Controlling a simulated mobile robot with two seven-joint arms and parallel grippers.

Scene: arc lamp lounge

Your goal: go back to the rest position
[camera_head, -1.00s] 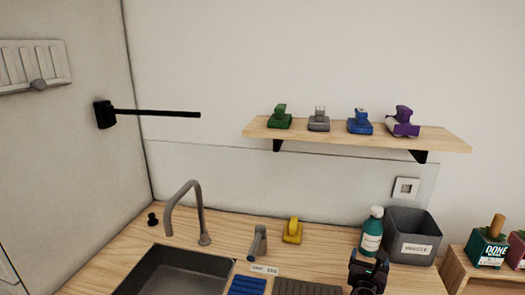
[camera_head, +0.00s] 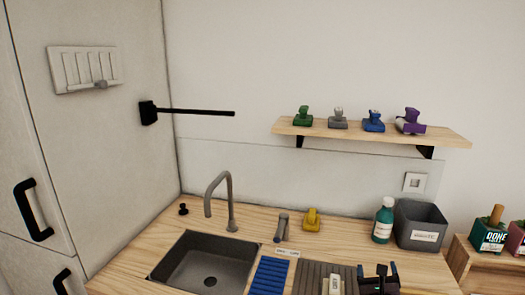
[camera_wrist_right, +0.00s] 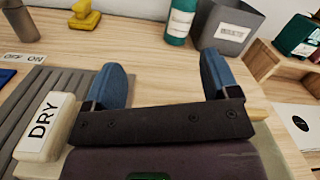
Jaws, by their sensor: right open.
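My right gripper (camera_head: 378,277) shows at the bottom right of the head view, over the counter near the grey ribbed mat. In the right wrist view its two blue fingers (camera_wrist_right: 163,82) stand wide apart with nothing between them. A cream block labelled DRY (camera_wrist_right: 42,130) lies at the left of that view, beside the gripper; it also shows in the head view (camera_head: 334,285), left of the gripper. I cannot tell how far above the counter the gripper is. My left gripper is not in view.
The wooden counter (camera_head: 135,248) holds a sink (camera_head: 175,262), a tap (camera_head: 231,205), a yellow stamp-like object (camera_head: 312,220), a green bottle (camera_head: 383,222) and a grey bin (camera_head: 432,212). A shelf (camera_head: 290,128) with several coloured objects hangs above. A black bar (camera_head: 200,112) juts from the left wall.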

